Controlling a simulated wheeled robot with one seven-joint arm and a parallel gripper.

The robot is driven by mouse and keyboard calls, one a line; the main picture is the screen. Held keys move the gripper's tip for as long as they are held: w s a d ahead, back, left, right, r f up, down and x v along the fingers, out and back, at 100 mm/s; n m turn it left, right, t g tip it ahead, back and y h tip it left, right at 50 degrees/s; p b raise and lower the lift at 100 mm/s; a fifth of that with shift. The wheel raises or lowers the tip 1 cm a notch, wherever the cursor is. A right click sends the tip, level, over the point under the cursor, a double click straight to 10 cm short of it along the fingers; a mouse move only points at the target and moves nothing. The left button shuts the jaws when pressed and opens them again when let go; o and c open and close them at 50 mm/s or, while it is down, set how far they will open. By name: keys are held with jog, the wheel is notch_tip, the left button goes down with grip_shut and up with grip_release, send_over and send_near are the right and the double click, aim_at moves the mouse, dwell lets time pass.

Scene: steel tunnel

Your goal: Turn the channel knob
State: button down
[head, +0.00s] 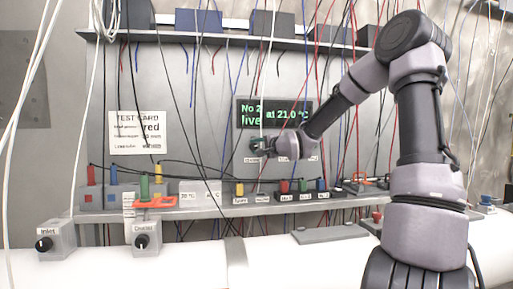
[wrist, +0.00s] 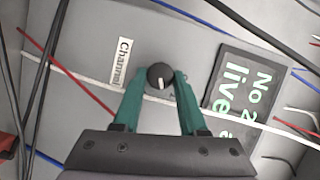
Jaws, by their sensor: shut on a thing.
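The channel knob (wrist: 160,76) is a round black knob with a white pointer mark, on the grey panel beside a white label reading "Channel" (wrist: 122,63). My gripper (wrist: 158,84) has its two green fingers closed around the knob, one on each side. In the head view my gripper (head: 259,147) is against the panel just below the display, and it hides the knob there. The dark display (head: 274,112) shows green text, "No 2", "live" and "at 21.0 °C"; it also shows in the wrist view (wrist: 243,90), partly cut off by a white cable.
Loose cables hang in front of the panel and cross near my gripper. A shelf (head: 330,203) below holds several coloured plugs and labelled blocks. Inlet (head: 44,244) and Outlet (head: 141,241) knob boxes sit lower left by a white pipe (head: 200,262). A test card (head: 138,132) hangs left.

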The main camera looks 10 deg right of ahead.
jog(key=shift+f+m+t+y, duration=0.1)
jog(key=shift+m+t+y, duration=0.2)
jog(key=shift+m, duration=0.7)
jog(key=shift+c, duration=2.2)
grip_release()
jog(key=shift+d, duration=0.1)
jog(key=v, duration=1)
jog(key=shift+s, duration=0.35)
jog(key=shift+f, duration=0.1)
